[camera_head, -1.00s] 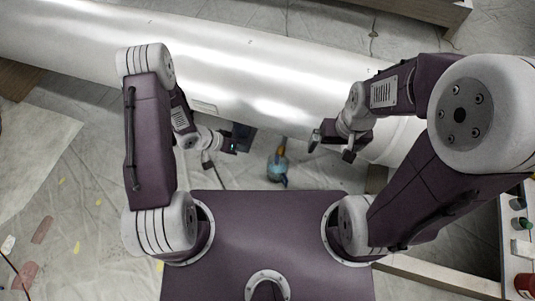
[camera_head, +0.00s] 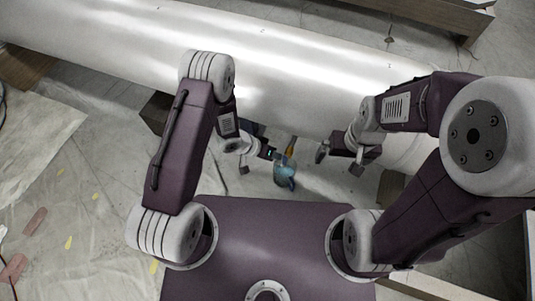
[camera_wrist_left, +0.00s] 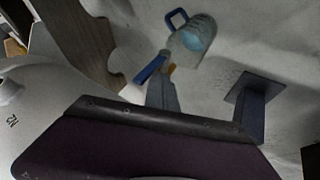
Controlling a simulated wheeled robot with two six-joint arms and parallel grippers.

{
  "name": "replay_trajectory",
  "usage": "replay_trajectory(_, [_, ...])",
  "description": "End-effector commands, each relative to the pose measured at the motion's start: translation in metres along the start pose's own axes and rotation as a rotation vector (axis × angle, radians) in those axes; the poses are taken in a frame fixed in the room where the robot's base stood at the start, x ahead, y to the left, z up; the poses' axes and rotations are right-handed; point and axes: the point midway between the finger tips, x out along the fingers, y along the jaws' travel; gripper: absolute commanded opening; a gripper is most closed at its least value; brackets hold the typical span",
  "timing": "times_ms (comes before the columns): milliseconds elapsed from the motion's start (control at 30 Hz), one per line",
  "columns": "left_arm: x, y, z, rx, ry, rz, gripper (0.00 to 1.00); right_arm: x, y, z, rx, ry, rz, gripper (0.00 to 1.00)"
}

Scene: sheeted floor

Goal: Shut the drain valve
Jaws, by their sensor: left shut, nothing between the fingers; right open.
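A large white pipe (camera_head: 300,75) crosses the head view. Below its lower edge is a narrow orange-brown part (camera_head: 291,146), probably of the drain valve. In the left wrist view a blue lever (camera_wrist_left: 150,70) shows just beyond my left fingers, with a small orange patch (camera_wrist_left: 172,68) beside it. My left gripper (camera_head: 273,154) is shut and empty, close to the orange-brown part; contact with the lever cannot be told. Its fingers also show in the left wrist view (camera_wrist_left: 162,92). My right gripper (camera_head: 337,157) is open and empty, right of the orange-brown part.
A clear bluish jug (camera_head: 284,172) with a blue handle stands on the sheeted floor below the orange-brown part. It also shows in the left wrist view (camera_wrist_left: 196,40). A dark post with a square plate (camera_wrist_left: 257,85) is to the right there. A wooden beam (camera_head: 425,22) lies behind the pipe.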

Motion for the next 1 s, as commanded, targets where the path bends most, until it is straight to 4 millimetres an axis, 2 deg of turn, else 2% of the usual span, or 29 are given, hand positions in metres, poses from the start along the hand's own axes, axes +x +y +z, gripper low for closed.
replay_trajectory(367, [0.000, 0.002, 0.000, 0.000, 0.000, -0.002, 0.00, 0.000, 0.000, 0.000, 0.000, 0.000, 0.000, 1.00])
replay_trajectory(1000, [0.001, 0.014, -0.003, 0.045, -0.022, -0.101, 0.00, -0.012, 0.000, -0.001, 0.000, 0.000, 0.000, 1.00])
